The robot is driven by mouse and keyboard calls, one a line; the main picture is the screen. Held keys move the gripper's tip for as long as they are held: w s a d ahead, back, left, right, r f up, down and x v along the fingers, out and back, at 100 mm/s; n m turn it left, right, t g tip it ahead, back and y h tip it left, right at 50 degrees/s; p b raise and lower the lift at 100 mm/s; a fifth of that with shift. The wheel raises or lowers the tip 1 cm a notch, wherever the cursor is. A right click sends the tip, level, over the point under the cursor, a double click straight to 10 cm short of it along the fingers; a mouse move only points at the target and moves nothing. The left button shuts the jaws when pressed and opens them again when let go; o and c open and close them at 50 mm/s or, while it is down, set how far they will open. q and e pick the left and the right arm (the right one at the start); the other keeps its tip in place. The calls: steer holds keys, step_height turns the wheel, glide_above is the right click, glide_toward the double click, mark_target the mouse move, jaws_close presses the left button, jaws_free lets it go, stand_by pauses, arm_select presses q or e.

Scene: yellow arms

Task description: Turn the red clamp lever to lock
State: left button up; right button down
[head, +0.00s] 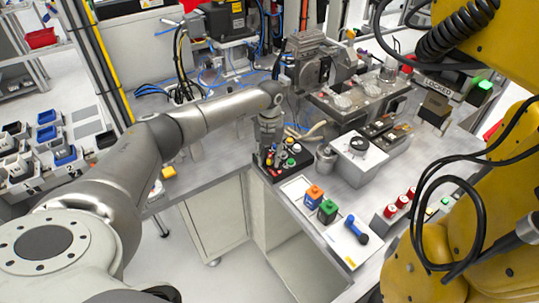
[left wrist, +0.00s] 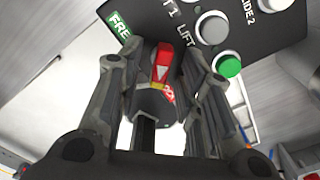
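The red clamp lever (left wrist: 163,64) is a red handle with a pale marking on a dark round base, on a black control panel (left wrist: 245,30) with labelled buttons. In the left wrist view it lies between the two fingers of my left gripper (left wrist: 163,62), with visible gaps on both sides. The gripper looks open around it; contact cannot be seen. In the head view my left gripper (head: 270,150) points down at the control box (head: 270,176) on the table's near corner and hides the lever. My right gripper is not in view.
An orange block (head: 314,194), a green block (head: 327,211) and a blue-handled tool (head: 356,229) lie on the table. A yellow machine arm (head: 500,200) stands at the right.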

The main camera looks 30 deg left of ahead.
mark_target(269, 157)
arm_select(q)
step_height(269, 157, up, 12)
stand_by(0.6)
